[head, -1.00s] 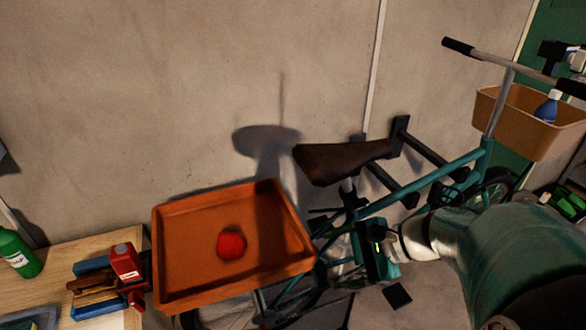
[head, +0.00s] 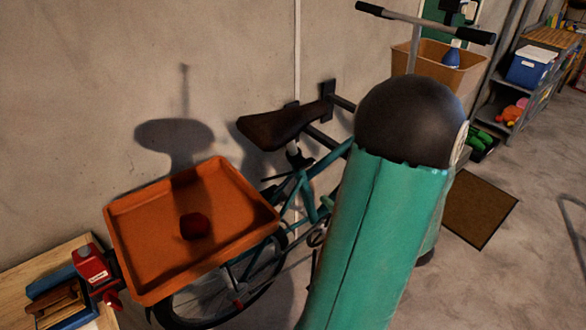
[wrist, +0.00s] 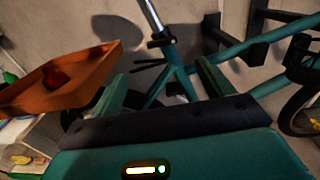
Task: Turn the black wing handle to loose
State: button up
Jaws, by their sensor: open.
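The teal bicycle (head: 325,165) stands by the wall with a brown saddle (head: 272,127). In the wrist view its silver seat post (wrist: 152,16) runs down into a dark collar (wrist: 163,41) at the frame. Thin black bars (wrist: 150,63) stick out left just below the collar; I cannot tell whether one is the black wing handle. My gripper (wrist: 162,87) is open, with nothing seen held between its two teal fingers. The seat tube shows beyond and between the fingers, seemingly apart from them. In the head view my arm hides the gripper.
An orange tray (head: 125,235) holding a red ball-like thing (head: 194,226) sits left of the saddle. A brown mat (head: 480,208) lies on open floor at right.

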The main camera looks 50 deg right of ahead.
aim_at(308, 165)
jog(key=w+d, duration=0.1)
jog(key=w, duration=0.3)
jog(key=w+d, duration=0.1)
jog(key=w, duration=0.3)
jog(key=w+d, duration=0.1)
jog(key=w, duration=0.4)
jog(key=shift+w, duration=0.1)
jog(key=c, duration=1)
